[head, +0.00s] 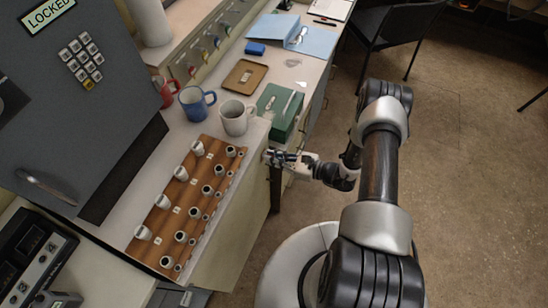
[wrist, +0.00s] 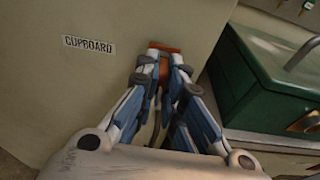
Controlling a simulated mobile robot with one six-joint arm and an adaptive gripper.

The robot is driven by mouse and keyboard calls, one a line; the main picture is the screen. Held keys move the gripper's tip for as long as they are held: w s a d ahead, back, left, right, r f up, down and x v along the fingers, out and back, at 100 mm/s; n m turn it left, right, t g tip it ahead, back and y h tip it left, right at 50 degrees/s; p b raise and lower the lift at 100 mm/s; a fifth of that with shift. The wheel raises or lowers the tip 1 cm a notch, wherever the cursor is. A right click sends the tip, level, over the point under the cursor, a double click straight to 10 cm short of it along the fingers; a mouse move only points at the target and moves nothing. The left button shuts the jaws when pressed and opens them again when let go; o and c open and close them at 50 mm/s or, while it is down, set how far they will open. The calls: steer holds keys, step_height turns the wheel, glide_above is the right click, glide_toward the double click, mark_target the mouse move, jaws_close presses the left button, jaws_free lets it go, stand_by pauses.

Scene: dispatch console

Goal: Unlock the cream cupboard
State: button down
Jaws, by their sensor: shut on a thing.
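The cream cupboard (head: 235,240) stands below the counter in the head view. Its front fills much of the wrist view (wrist: 60,90) and carries a label reading "CUPBOARD" (wrist: 89,46). My gripper (head: 268,157) is at the upper part of this front. In the wrist view my gripper (wrist: 163,62) is shut on a small orange-brown thing (wrist: 164,47), to the right of the label and against or very near the front. The fingers cover most of it, so its shape and any keyhole are hidden. The cupboard door looks closed.
A green metal box (head: 280,110) stands close beside my gripper, right of it in the wrist view (wrist: 275,85). A wooden board (head: 160,220) with several cups, and mugs (head: 235,118), occupy the counter. Open floor (head: 460,190) lies to the right.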

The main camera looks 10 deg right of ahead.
steer(key=shift+f+m+b, duration=0.1)
steer(key=shift+m+b, duration=0.65)
steer(key=shift+m, duration=0.15)
steer(key=shift+m+g+y, duration=0.3)
steer(key=shift+m, duration=0.1)
